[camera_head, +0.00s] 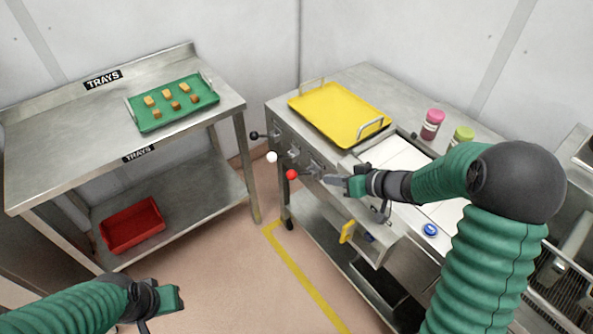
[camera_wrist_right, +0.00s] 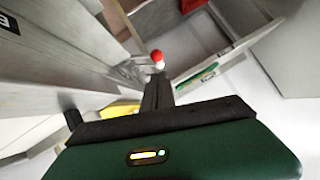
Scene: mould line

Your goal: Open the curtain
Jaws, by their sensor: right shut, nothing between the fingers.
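The machine front (camera_head: 290,150) carries three levers with ball knobs: a black knob (camera_head: 254,135), a white knob (camera_head: 271,157) and a red knob (camera_head: 291,175). My right gripper (camera_head: 335,181) is shut and empty, just to the right of the red knob and apart from it. In the right wrist view, the red knob (camera_wrist_right: 156,56) and the white knob (camera_wrist_right: 160,66) show just beyond the fingers (camera_wrist_right: 157,92). I cannot make out a curtain in either view. My left gripper (camera_head: 170,299) is low at the left over the floor, away from the levers; its jaws are unclear.
A yellow tray (camera_head: 335,112) lies on the machine top, with a pink-lidded jar (camera_head: 432,124) and a green-lidded jar (camera_head: 461,136) behind. A steel table at left holds a green tray (camera_head: 158,122) of small pieces. A red bin (camera_head: 132,224) sits on its lower shelf.

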